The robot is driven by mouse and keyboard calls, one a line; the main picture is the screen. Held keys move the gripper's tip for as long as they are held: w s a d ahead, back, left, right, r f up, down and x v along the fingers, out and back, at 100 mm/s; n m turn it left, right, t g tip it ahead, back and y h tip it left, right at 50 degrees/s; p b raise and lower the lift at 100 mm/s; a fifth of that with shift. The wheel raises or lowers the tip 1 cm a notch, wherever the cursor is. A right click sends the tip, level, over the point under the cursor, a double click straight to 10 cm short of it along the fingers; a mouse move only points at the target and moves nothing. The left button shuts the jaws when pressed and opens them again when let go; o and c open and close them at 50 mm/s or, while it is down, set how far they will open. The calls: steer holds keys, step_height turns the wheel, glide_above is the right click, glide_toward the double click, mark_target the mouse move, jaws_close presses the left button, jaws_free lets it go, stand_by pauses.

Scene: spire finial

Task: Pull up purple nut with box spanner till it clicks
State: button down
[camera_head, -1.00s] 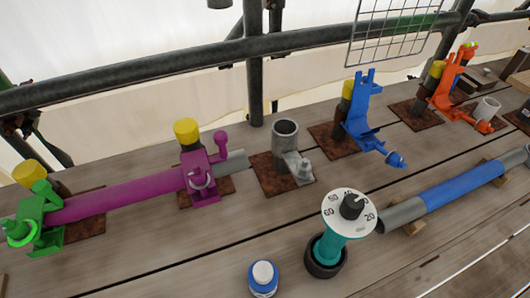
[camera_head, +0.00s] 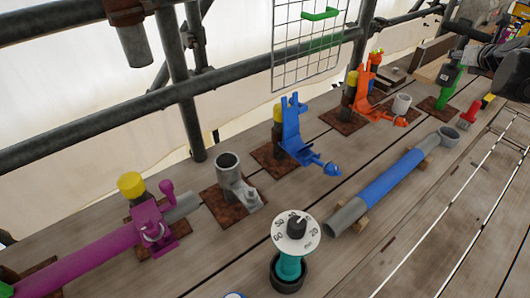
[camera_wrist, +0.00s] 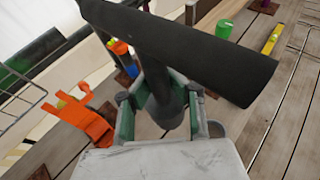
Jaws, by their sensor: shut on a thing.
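The purple clamp (camera_head: 150,226) stands at the left of the head view on a rusty plate, with a purple tube running into it from the left. Its purple nut (camera_head: 152,232) appears on the front, too small to make out well. In the wrist view my gripper (camera_wrist: 162,115) is shut on the shaft of a black T-handled tool, which looks like the box spanner (camera_wrist: 185,45). Its crossbar spans the upper part of the picture; the lower end is hidden. The tool is well away from the purple clamp, which is not in the wrist view.
A dial on a teal stand (camera_head: 290,262) is in front. A blue-sleeved pipe (camera_head: 392,178) lies at right. Scaffold tubes and a wire grid (camera_head: 308,45) stand behind.

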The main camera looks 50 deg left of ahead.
steer(key=shift+r+p, duration=2.95)
steer(key=shift+r, duration=3.2)
steer(key=s+a+b, duration=0.1)
steer(key=s+a, duration=0.1)
steer(key=s, duration=0.7)
steer(key=s+a+b, duration=0.1)
steer(key=s+a, duration=0.1)
steer(key=s, duration=0.8)
steer(key=shift+s+a, duration=0.15)
steer(key=shift+s, duration=0.1)
